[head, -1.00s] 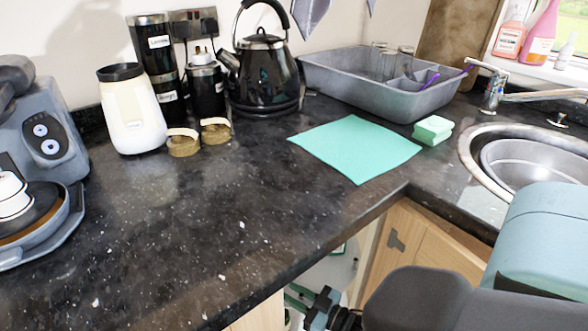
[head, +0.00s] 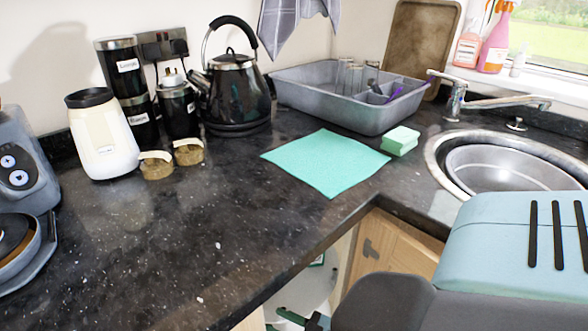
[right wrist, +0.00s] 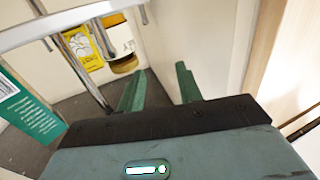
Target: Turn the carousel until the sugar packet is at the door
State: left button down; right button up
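The carousel (head: 308,291) shows in the head view as a pale round shape in the open corner cupboard under the counter. A green box (right wrist: 28,116) is at the left. I cannot tell which packet is the sugar. My right gripper (right wrist: 159,80) is open, its two green fingers apart with nothing between them, inside the cupboard near the rail. My left gripper is out of view.
The granite counter edge (head: 290,255) overhangs the cupboard opening, with a wooden cupboard door (head: 398,260) beside it. A kettle (head: 235,95), a green cloth (head: 325,163), a grey dish tub (head: 340,110) and a sink (head: 440,165) are on the counter. The middle of the counter is clear.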

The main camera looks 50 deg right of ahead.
jog(key=s+a, duration=0.6)
jog(key=s, duration=0.2)
jog(key=shift+r, duration=0.45)
